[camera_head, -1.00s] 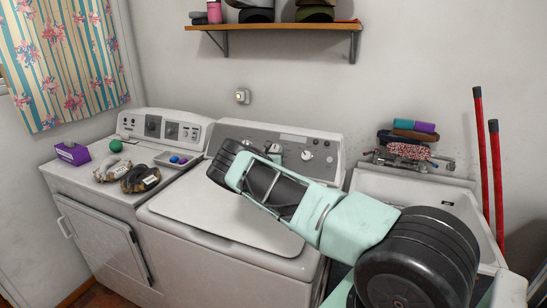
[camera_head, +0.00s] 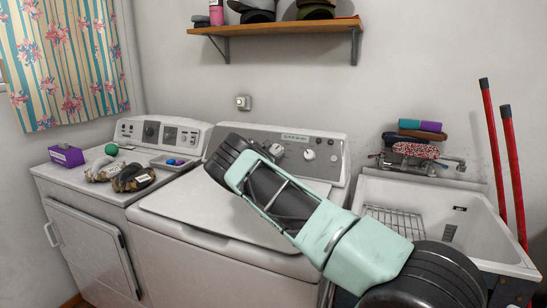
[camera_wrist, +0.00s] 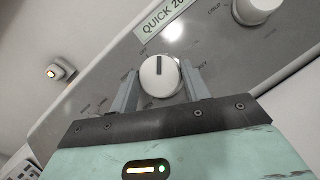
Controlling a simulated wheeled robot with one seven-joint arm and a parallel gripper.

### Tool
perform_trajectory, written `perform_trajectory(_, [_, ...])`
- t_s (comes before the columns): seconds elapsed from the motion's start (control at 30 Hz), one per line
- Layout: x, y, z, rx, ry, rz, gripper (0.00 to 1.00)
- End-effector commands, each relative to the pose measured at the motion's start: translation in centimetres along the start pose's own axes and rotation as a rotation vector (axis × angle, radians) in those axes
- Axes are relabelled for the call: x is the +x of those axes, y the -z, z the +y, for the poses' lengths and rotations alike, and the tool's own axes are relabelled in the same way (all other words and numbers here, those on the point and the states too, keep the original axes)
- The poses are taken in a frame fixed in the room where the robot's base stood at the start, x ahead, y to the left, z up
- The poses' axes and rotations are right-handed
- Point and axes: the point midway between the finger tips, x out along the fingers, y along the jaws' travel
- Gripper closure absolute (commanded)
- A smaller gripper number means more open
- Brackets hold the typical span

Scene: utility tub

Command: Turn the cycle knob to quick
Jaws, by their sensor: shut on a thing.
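The cycle knob (camera_wrist: 161,77) is a round white dial with a dark pointer line, on the grey control panel (camera_wrist: 215,50) of the washer. In the wrist view its pointer line is near upright, toward the label "QUICK 20" (camera_wrist: 165,15). My gripper (camera_wrist: 159,88) is shut on the knob, with one grey finger on each side of it. In the head view my gripper (camera_head: 274,151) is at the panel, and my forearm covers part of the panel and lid. The small print around the knob is partly hidden by my fingers.
A second white knob (camera_wrist: 257,9) is up and right of the held one. The washer lid (camera_head: 225,205) is shut and clear. A dryer (camera_head: 75,190) with small items stands left, a utility sink (camera_head: 470,220) right. Red poles (camera_head: 496,150) lean beside it.

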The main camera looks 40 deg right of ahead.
Motion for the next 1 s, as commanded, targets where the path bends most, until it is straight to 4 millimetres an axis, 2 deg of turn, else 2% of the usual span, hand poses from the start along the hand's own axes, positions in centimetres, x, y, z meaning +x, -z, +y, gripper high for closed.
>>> perform_trajectory(0.43, [0.0, -0.1, 0.1, 0.009, 0.004, -0.002, 0.76])
perform_trajectory(0.47, [0.0, -0.1, 0.1, 0.009, 0.004, -0.002, 0.45])
perform_trajectory(0.5, [0.0, -0.1, 0.1, 0.009, 0.004, -0.002, 0.34])
perform_trajectory(0.53, [0.0, -0.1, 0.1, 0.008, 0.004, -0.002, 0.32])
perform_trajectory(0.83, [-0.2, 0.0, 0.1, 0.007, 0.004, -0.001, 0.32])
perform_trajectory(1.0, [-2.0, 0.1, 0.1, 0.005, 0.003, 0.000, 0.32])
